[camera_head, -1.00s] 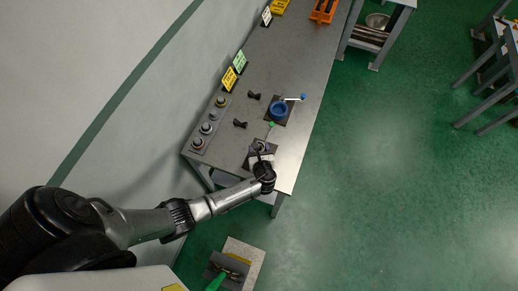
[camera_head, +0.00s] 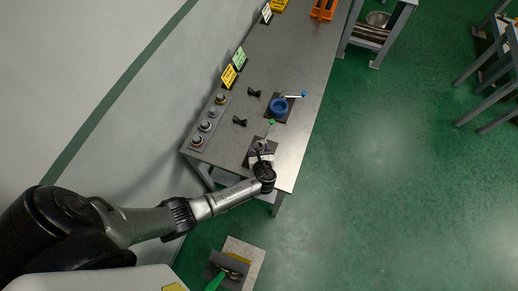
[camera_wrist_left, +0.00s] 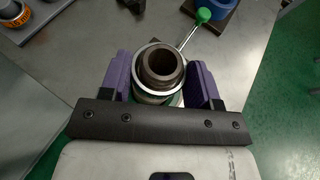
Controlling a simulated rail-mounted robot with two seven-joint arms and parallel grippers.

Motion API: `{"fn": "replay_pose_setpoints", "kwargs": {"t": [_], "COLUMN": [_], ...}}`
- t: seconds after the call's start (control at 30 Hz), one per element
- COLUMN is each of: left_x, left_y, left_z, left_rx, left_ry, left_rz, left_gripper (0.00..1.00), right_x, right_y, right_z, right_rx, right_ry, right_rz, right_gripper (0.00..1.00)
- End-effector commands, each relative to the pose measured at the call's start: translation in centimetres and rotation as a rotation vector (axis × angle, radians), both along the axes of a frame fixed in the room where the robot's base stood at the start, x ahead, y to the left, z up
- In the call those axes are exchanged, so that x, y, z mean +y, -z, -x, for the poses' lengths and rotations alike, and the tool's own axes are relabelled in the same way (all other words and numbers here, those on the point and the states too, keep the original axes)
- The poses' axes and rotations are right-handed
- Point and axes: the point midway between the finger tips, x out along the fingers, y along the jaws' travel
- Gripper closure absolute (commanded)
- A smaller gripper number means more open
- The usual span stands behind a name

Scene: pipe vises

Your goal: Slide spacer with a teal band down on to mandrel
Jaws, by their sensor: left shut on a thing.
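My left gripper (camera_wrist_left: 168,83) has purple fingers on both sides of a pale metal ring, the spacer (camera_wrist_left: 139,82). A little green shows low on the spacer's side, but most of its band is hidden. A dark hollow cylinder, seemingly the mandrel (camera_wrist_left: 163,63), shows inside the ring, with its open top facing the camera. The ring appears to be around it; I cannot tell how far down it sits. In the head view my left gripper (camera_head: 262,163) is over the near vise, and the spacer is mostly hidden. My right gripper is not in view.
The near vise has a green-knobbed handle (camera_wrist_left: 202,16). A blue vise (camera_head: 279,106) stands just behind it. A rack (camera_head: 207,127) with several banded rings is at the bench's left edge. Two small black objects lie between. The bench's right side is clear.

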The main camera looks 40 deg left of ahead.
Motion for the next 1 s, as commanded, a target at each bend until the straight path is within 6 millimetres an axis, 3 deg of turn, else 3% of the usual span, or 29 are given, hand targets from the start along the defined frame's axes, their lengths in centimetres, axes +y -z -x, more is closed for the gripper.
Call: {"fn": "replay_pose_setpoints", "kwargs": {"t": [0.87,0.9,1.0], "left_x": [0.0,0.0,0.0], "left_y": [2.2,2.1,2.1], "left_z": [0.0,0.0,0.0], "left_rx": [0.000,0.000,0.000], "left_ry": [0.000,0.000,0.000], "left_rz": [0.000,0.000,0.000], "left_gripper": [0.66,0.42,0.32], "right_x": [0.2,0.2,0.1], "right_y": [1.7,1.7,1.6], "right_z": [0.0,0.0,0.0], "right_rx": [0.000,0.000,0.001], "right_ry": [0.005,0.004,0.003], "right_rz": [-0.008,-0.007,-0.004], "right_gripper": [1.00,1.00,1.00]}}
